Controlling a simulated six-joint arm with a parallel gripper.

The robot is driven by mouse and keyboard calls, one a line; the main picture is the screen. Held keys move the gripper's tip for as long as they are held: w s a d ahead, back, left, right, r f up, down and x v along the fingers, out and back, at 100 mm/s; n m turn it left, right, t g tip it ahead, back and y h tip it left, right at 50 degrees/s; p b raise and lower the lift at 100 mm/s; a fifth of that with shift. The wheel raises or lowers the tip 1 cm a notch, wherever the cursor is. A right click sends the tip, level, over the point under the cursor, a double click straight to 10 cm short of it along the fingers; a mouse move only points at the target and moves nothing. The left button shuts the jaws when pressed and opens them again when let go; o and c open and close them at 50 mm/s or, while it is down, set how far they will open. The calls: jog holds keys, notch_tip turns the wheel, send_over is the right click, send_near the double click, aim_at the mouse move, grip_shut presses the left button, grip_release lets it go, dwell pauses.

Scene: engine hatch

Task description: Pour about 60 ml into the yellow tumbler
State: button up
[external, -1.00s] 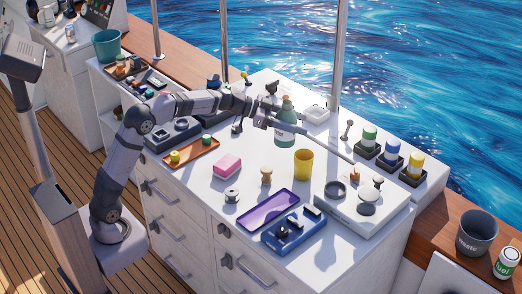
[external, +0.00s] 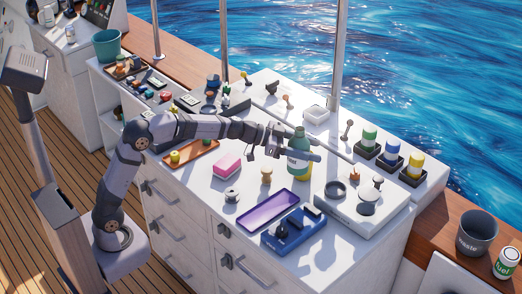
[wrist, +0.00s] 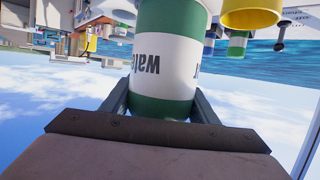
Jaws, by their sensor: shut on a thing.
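My gripper (external: 300,153) is shut on a green bottle (external: 299,134) with a white label. In the wrist view the bottle (wrist: 170,58) fills the middle, between the two dark fingers, and its label reads "water" upside down. In the external view the bottle looks about upright above the white worktop. The yellow tumbler (wrist: 252,12) shows at the top right of the wrist view, close beside the bottle. In the external view the bottle and gripper hide most of the tumbler. The liquid level cannot be seen.
A purple tray (external: 268,211), a blue holder (external: 293,231), a wooden knob (external: 267,175) and a pink-and-white block (external: 227,166) lie near the tumbler. A white panel with round fittings (external: 345,208) is at right. Several colored bottles (external: 391,157) stand behind.

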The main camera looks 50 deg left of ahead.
notch_tip(320, 180, down, 8)
jog(key=shift+f, duration=0.15)
dwell(0.3)
jog(key=shift+w+r+p, duration=0.1)
jog(key=shift+r+p, duration=0.15)
jog(key=shift+p, duration=0.4)
